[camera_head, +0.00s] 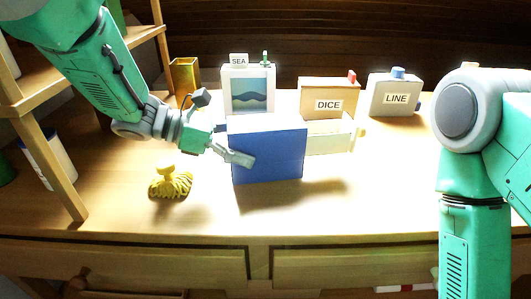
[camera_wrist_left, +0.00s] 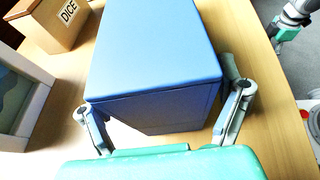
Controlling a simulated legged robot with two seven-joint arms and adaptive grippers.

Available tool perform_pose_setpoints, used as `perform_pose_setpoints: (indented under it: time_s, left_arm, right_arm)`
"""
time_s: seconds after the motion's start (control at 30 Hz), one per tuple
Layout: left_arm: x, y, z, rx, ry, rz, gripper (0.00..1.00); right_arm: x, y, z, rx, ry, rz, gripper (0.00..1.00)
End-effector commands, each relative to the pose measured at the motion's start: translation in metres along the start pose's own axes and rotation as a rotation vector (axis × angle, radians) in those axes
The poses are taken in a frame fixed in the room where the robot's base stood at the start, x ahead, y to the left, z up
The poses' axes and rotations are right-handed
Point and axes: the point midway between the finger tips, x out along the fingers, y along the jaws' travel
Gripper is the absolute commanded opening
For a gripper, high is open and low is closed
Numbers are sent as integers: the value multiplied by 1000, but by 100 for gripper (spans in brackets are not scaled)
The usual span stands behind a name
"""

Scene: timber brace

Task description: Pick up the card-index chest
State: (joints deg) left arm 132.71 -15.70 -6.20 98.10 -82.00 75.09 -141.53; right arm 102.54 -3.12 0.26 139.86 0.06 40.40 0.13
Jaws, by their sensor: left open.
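The card-index chest appears to be the blue box (camera_head: 268,150) standing on the desk in the head view, with a cream drawer-like part (camera_head: 328,136) with a yellow knob sticking out to the right. Its blue top also fills the middle of the left wrist view (camera_wrist_left: 155,50). My left gripper (camera_head: 229,145) is open at the chest's left end, one finger along the near face and the other on the far side. The wrist view shows the fingers on either side of the box; contact is unclear. My right arm is at the right; its jaws cannot be made out.
Behind the chest stand the SEA box (camera_head: 248,90), the DICE box (camera_head: 329,98) and the LINE box (camera_head: 394,96). A yellow tangled object (camera_head: 170,183) lies at the front left. A wooden shelf (camera_head: 52,160) is at the left. The desk front right of the chest is clear.

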Motion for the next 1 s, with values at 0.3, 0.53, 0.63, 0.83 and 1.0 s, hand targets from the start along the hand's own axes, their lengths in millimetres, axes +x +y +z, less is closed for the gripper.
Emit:
perform_pose_setpoints:
  time_s: [0.3,0.53,0.63,0.83,1.0]
  left_arm:
    - [11,0,0,0,0,0,79]
    - [10,0,0,0,1,0,28]
    - [10,0,0,0,1,0,28]
    - [10,0,0,0,0,0,27]
    - [7,0,9,2,0,1,27]
  right_arm:
    - [1,0,0,0,0,0,44]
    - [1,0,0,0,0,0,44]
    - [1,0,0,0,0,0,44]
    - [1,0,0,0,0,0,44]
    - [-2,0,0,0,0,0,44]
